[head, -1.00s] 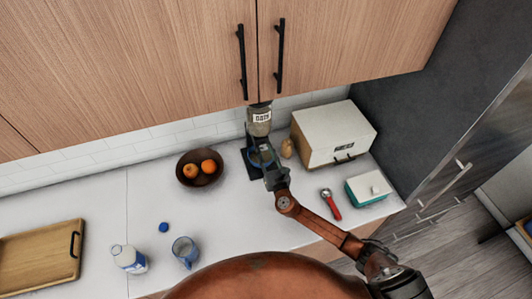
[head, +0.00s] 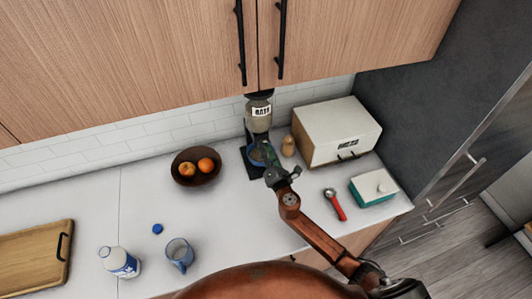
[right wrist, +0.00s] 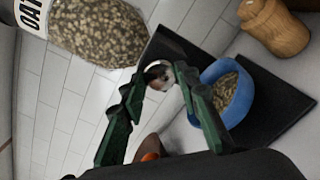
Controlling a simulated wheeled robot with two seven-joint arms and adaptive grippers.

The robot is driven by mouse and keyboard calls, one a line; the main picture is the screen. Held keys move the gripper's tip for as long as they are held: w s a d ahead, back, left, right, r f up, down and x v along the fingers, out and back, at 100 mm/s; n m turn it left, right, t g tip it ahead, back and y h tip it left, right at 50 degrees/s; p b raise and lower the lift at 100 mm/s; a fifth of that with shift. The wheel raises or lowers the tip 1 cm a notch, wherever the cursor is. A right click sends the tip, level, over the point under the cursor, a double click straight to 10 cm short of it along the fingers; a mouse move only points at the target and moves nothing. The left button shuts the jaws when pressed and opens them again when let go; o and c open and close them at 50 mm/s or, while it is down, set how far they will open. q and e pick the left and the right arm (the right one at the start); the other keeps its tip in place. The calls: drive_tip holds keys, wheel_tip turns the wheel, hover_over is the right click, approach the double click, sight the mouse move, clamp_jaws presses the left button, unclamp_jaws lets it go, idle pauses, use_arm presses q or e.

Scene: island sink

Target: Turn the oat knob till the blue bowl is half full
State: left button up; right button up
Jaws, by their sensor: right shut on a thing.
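The oat dispenser (head: 257,121) stands against the backsplash, its clear hopper labelled OATS. In the right wrist view the hopper full of oats (right wrist: 100,32) is at the upper left. My right gripper (head: 268,166) is at the dispenser's front, its green fingers closed around the knob (right wrist: 158,75), which is partly hidden between the fingertips. The blue bowl (right wrist: 237,64) sits on the dark base below the spout and has oats (right wrist: 226,92) inside; their exact level is hard to judge. In the head view the bowl (head: 256,155) is partly hidden by my gripper. My left gripper is out of view.
A wooden pepper mill (head: 288,146) and a white bread box (head: 338,131) stand right of the dispenser. A fruit bowl (head: 184,176) is to the left. A red-handled tool (head: 335,205), butter dish (head: 372,187), blue mug (head: 179,255) and bottle (head: 119,262) are nearer. Cabinets hang above.

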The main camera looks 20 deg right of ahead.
drive_tip(key=shift+f+m+b, duration=0.1)
drive_tip(key=shift+m+b, duration=0.6)
drive_tip(key=shift+m, duration=1.3)
drive_tip(key=o, duration=1.2)
drive_tip(key=shift+c, duration=0.2)
drive_tip(key=s, duration=1.2)
drive_tip(key=shift+d, duration=0.2)
